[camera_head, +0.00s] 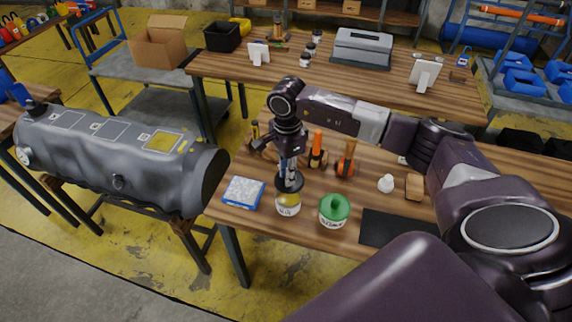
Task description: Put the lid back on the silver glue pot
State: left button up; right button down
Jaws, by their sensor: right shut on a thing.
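The glue pot (288,207) stands upright near the front left of the near table, with a pale label and a yellowish band on its body. A dark round lid (281,187) is at the pot's mouth, and I cannot tell whether it touches the rim. My right gripper (290,181) points down from above and is shut on the lid. The fingertips partly cover the lid. My left gripper is not in view.
A green-lidded pot (334,209) stands close on the right. A blue-edged pad (243,192) lies to the left. Orange-handled tools (317,152), a white bottle (386,184), a brown block (415,187) and a dark mat (395,230) are also on the table.

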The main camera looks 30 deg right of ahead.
jog(key=shift+a+f+b, duration=0.1)
jog(key=shift+f+b, duration=0.3)
jog(key=shift+f, duration=0.2)
jog(key=shift+f+b, duration=0.35)
jog(key=shift+f, duration=0.4)
notch_tip(320, 180, down, 3)
jog(key=shift+r+b, duration=0.2)
jog(key=shift+b, duration=0.7)
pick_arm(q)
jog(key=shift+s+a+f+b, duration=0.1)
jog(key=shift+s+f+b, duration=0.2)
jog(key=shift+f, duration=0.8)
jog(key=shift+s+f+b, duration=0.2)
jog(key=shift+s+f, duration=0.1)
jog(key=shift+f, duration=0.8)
pick_arm(e)
jog(key=shift+f, duration=0.55)
pick_arm(q)
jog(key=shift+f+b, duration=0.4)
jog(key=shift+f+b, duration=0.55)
jog(key=shift+b, duration=0.05)
pick_arm(e)
jog(key=shift+f, duration=0.2)
jog(key=c, duration=1.2)
grip_release()
jog(key=shift+c, duration=0.2)
jog(key=shift+r, duration=0.1)
